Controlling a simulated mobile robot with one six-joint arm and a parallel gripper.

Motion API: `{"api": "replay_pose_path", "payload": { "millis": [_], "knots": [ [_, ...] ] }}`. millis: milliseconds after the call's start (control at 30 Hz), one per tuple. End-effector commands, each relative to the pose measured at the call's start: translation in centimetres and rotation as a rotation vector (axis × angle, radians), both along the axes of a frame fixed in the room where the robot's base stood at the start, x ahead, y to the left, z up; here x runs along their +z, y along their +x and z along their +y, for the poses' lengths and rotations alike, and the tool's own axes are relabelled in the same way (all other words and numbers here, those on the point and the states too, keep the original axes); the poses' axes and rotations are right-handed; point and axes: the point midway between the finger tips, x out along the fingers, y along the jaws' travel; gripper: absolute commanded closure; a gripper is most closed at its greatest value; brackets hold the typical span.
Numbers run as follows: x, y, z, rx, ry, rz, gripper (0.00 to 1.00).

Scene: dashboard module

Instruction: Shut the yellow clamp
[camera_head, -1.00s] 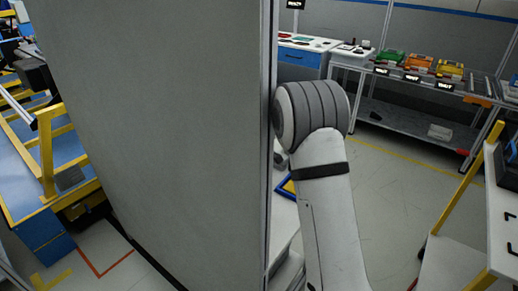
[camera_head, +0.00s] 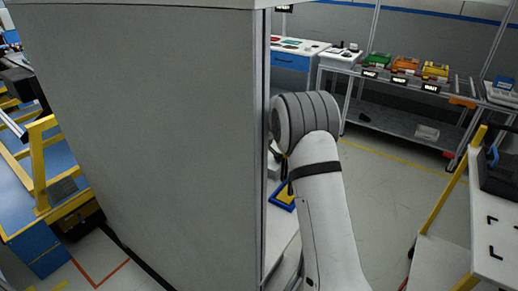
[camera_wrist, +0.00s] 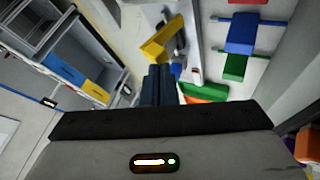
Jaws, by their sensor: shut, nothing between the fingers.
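In the wrist view, my gripper (camera_wrist: 159,84) shows as two dark fingers close together, shut and empty. A yellow angled piece (camera_wrist: 163,40), which looks like the yellow clamp, lies just beyond the fingertips on a pale surface. Its lower end is near the tips; I cannot tell if they touch. A blue clamp-like part (camera_wrist: 242,33) and a green one (camera_wrist: 233,66) are to the right.
A large grey panel (camera_head: 150,130) fills the left of the head view beside my arm. In the wrist view, a shelf with blue and yellow bins (camera_wrist: 64,69) stands at left, and green and orange parts (camera_wrist: 205,93) lie right of the fingers.

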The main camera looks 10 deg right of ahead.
Motion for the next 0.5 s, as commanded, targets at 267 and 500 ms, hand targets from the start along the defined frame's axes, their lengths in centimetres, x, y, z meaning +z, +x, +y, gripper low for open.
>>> {"api": "replay_pose_path", "payload": {
  "millis": [267,500],
  "knots": [
    [0.3,1.7,-0.9,0.010,-0.001,0.001,1.00],
    [0.0,2.7,-1.2,0.017,0.000,0.000,1.00]
  ]
}}
